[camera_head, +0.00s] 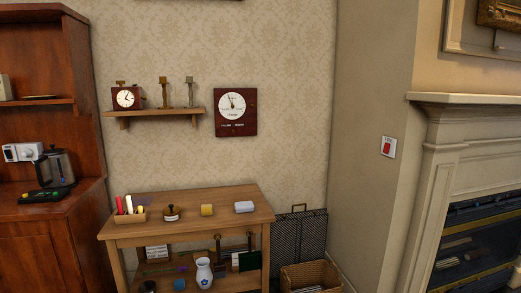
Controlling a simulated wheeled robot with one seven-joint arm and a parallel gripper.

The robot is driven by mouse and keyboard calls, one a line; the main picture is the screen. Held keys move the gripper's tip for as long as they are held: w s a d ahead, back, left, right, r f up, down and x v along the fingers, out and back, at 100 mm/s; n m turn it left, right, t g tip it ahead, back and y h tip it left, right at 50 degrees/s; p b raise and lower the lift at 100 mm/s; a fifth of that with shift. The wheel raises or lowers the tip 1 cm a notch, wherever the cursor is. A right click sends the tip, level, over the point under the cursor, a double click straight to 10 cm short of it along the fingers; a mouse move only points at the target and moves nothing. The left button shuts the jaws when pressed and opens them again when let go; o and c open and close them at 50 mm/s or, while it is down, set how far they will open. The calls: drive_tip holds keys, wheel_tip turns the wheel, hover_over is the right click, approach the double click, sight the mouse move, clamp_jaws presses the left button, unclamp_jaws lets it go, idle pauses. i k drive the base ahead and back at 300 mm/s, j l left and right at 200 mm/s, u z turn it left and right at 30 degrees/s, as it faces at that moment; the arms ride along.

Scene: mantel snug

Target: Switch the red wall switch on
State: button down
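The red wall switch (386,147) is a small red rocker on a white plate. It is fixed to the side wall of the chimney breast, right of the middle in the head view, just left of the fireplace surround. A small marking shows above the rocker. The picture is too small to tell which way the rocker is tilted. My gripper and arm do not show in this view.
A wooden table (236,195) with small items stands against the papered wall. A black mesh screen (300,232) and a wicker basket (312,275) stand on the floor below the switch's left. The mantel (465,100) juts out to the right. The wall around the switch is bare.

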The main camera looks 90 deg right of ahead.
sight(386, 145)
drive_tip(key=i+z, duration=0.2)
drive_tip(key=z, duration=4.25)
drive_tip(key=i, duration=0.95)
